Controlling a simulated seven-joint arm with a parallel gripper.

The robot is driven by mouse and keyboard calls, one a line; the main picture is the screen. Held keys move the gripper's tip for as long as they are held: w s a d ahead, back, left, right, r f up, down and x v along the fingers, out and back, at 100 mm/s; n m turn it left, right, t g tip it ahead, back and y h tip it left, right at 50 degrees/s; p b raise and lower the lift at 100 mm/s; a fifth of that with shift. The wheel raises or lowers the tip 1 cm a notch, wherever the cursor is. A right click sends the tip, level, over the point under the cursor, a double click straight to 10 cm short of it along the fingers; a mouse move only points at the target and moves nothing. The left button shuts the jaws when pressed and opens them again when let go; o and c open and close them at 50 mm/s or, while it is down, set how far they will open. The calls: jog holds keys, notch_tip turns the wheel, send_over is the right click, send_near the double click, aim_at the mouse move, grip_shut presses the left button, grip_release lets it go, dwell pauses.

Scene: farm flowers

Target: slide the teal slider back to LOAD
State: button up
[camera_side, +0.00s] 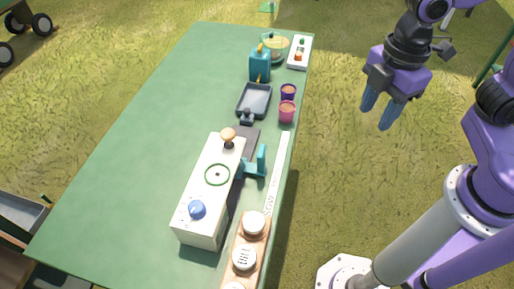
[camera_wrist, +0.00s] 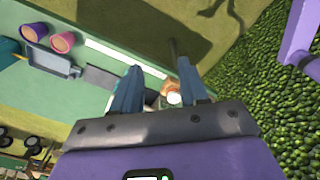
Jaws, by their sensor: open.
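The teal slider (camera_side: 258,163) is an upright teal piece on the right side of a white machine (camera_side: 211,198), near the table's right edge in the side view. A dark flat piece (camera_side: 247,141) lies just behind it. A white strip (camera_side: 277,172) with faint lettering runs beside it; I cannot read LOAD on it. My gripper (camera_side: 377,112) is open and empty, in the air right of the table, well apart from the slider. In the wrist view its two blue fingers (camera_wrist: 158,75) are spread.
The machine has a wooden-topped lever (camera_side: 228,135) and a blue knob (camera_side: 197,209). A wooden block with white round tops (camera_side: 244,257) stands in front. A dark tray (camera_side: 254,101), purple cup (camera_side: 288,91) and pink cup (camera_side: 286,111) stand behind. The table's left side is clear.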

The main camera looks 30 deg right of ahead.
aim_at(261, 150)
jog(key=w+a+f+n, duration=0.2)
jog(key=w+a+n, duration=0.8)
jog(key=w+a, duration=0.55)
jog(key=f, duration=1.7)
jog(key=shift+w+d, duration=0.3)
jog(key=shift+w, duration=0.05)
grip_shut()
jog(key=w+d, duration=0.8)
jog(key=shift+w+d, duration=0.15)
